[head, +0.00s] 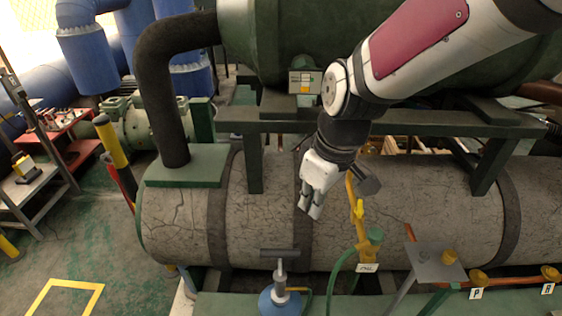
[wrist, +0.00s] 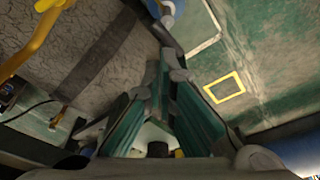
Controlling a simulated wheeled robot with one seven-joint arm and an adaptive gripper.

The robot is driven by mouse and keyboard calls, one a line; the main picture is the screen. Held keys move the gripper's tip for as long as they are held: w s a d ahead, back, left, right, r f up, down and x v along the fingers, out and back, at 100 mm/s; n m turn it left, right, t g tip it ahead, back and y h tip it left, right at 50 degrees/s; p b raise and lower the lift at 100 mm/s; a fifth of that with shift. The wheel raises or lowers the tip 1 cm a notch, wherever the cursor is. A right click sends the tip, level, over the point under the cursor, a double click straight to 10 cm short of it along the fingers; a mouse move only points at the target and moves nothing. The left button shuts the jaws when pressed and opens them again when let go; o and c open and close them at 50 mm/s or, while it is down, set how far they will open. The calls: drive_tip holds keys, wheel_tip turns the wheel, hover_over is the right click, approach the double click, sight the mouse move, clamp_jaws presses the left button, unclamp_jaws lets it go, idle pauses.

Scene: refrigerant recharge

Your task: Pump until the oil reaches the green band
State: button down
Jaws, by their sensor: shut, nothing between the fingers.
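A hand pump with a blue body (head: 279,303) and a dark T-shaped handle (head: 280,253) stands at the bottom centre of the head view. My gripper (head: 310,213) is shut and empty, in front of the grey cracked cylinder, above and a little right of the pump handle and apart from it. In the wrist view my gripper's fingers (wrist: 165,62) come together, and a blue part (wrist: 168,10), apparently the pump, shows beyond them. A small plate with green and yellow marks (head: 305,82) is on the upper green vessel. I cannot make out an oil level or a green band.
A yellow valve lever (head: 359,209) with a green hose and a white tag (head: 367,268) stands right of my gripper. A grey stand plate (head: 436,262) and orange pipe are farther right. The large grey cylinder (head: 180,225) lies behind. Open floor lies left, with a yellow square (head: 65,295).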

sight(282, 252)
drive_tip(key=w+a+f+n+b, duration=0.1)
drive_tip(key=a+f, duration=0.1)
drive_tip(key=f, duration=0.3)
drive_tip(key=w+a+f+n+g+b, duration=0.1)
drive_tip(key=w+a+f+n, duration=0.1)
drive_tip(key=f, duration=0.3)
drive_tip(key=shift+a+f+h, duration=0.3)
drive_tip(key=shift+a+f, duration=0.1)
drive_tip(key=shift+w+a+f+b, duration=0.15)
drive_tip(key=shift+f+b, duration=1.05)
drive_tip(key=shift+f, duration=0.6)
drive_tip(key=shift+a+f+b, duration=0.1)
drive_tip(key=shift+f+b, duration=1.05)
drive_tip(key=shift+f, duration=0.6)
